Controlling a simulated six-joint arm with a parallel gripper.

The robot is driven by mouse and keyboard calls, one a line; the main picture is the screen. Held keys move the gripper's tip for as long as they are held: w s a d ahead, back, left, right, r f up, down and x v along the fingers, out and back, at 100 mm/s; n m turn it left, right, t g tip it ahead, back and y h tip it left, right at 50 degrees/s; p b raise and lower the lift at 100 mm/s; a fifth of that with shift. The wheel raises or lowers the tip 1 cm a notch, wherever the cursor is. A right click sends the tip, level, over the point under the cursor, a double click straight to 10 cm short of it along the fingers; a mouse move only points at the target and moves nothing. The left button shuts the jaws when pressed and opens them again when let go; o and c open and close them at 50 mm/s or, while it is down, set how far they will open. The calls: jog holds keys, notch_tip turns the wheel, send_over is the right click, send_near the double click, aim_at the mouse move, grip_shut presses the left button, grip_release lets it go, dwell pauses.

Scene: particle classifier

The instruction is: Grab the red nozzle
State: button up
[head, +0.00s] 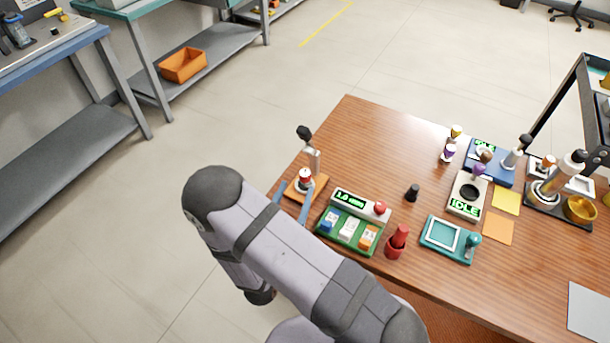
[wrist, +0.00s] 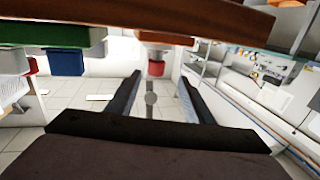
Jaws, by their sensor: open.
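A small red piece with a white part (head: 305,176) sits on an orange base (head: 292,192) near the table's left edge. In the wrist view, which looks upside down, a red piece (wrist: 156,68) hangs below the orange base and shows between my fingertips. A thicker red cylinder (head: 400,234) stands in a red cup farther right; I cannot tell for certain which red part is the nozzle. My gripper (head: 294,192) is open at the orange base, partly hidden by my arm. Its fingers (wrist: 159,78) show apart with nothing visibly gripped.
A grey lever with a black knob (head: 304,133) rises behind the red piece. A green device (head: 348,236) with coloured blocks and a lit display stands close on the right. Farther right are a teal tray (head: 448,256) and a black cylinder (head: 412,192). The back left tabletop is clear.

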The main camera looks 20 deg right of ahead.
aim_at(304, 178)
jog(key=shift+s+d, duration=0.1)
jog(key=shift+s, duration=0.05)
jog(key=shift+w+d, duration=0.15)
jog(key=shift+w, duration=0.05)
jog(key=shift+x, duration=0.85)
jog(key=shift+d+r+p+x, duration=0.1)
jog(key=shift+p+x, duration=0.5)
jog(key=shift+x, duration=0.5)
jog(key=shift+d+r+p+x, duration=0.15)
jog(key=shift+p+x, duration=0.4)
jog(key=shift+x, duration=0.55)
jog(key=shift+w+d+f, duration=0.15)
jog(key=shift+w, duration=0.1)
grip_shut()
